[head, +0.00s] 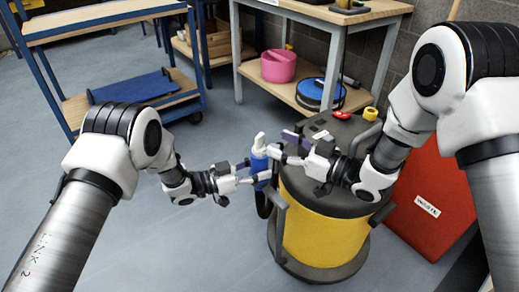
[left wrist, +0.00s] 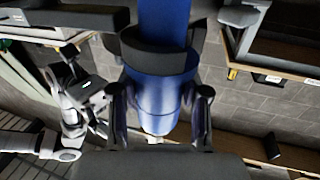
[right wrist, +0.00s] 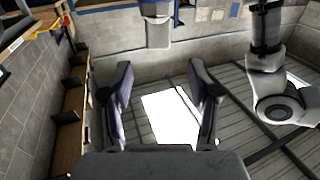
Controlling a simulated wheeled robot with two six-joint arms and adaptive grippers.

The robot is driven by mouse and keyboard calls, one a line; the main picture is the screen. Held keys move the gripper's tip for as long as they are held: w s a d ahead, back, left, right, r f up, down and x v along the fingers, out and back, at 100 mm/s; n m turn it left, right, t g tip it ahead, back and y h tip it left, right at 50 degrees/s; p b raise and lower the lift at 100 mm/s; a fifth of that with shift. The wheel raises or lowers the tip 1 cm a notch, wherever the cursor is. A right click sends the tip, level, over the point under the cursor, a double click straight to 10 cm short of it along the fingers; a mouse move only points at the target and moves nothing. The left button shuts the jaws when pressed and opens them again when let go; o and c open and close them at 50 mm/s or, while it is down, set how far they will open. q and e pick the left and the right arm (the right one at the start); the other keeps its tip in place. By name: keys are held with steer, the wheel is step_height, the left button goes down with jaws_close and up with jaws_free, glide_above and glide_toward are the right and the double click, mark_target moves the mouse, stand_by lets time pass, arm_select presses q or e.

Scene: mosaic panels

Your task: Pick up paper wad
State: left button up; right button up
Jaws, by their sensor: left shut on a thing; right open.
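I cannot make out a paper wad in any view. My left gripper (head: 256,173) is shut on a blue bottle (head: 259,160) with a white top. In the left wrist view the blue body of the bottle (left wrist: 160,98) lies between the two fingers, with a dark band around it. My right gripper (head: 285,147) is open and empty, just right of the bottle's upper part. In the right wrist view its fingers (right wrist: 160,92) stand wide apart with nothing between them.
A yellow and black drum-shaped machine (head: 325,233) stands close behind and below the grippers. A red panel (head: 430,212) leans at its right. A blue-framed cart (head: 118,92) and a workbench with a pink bucket (head: 278,66) stand behind. The floor at centre left is clear.

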mark_target(262, 137)
steer(key=x, duration=0.7)
steer(key=shift+f, duration=0.25)
steer(key=shift+d, duration=0.1)
steer(key=c, duration=0.9)
